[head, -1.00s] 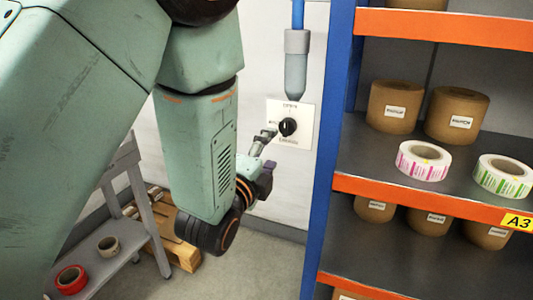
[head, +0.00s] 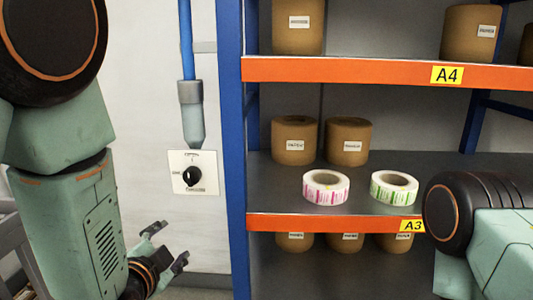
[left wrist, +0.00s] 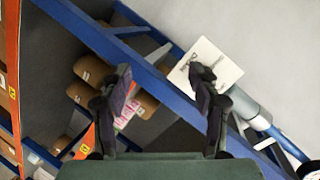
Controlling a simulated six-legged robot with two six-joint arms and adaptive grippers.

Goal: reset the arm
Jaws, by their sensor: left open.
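My left gripper (head: 167,246) is open and empty, in front of the white wall at the lower left of the head view. It is below and apart from the black rotary switch (head: 192,175) on its white plate. In the left wrist view the two fingers of my left gripper (left wrist: 160,85) stand wide apart with nothing between them. The switch plate (left wrist: 219,58) shows tilted there, partly hidden behind the right finger. My right arm enters at the right edge of the head view, but its gripper is out of frame.
A blue-post rack with orange shelf edges (head: 330,222) fills the right side. It holds brown rolls (head: 295,140), a pink-label roll (head: 326,188) and a green-label roll (head: 394,187). A blue conduit (head: 186,45) runs down to a grey fitting (head: 192,115) above the switch.

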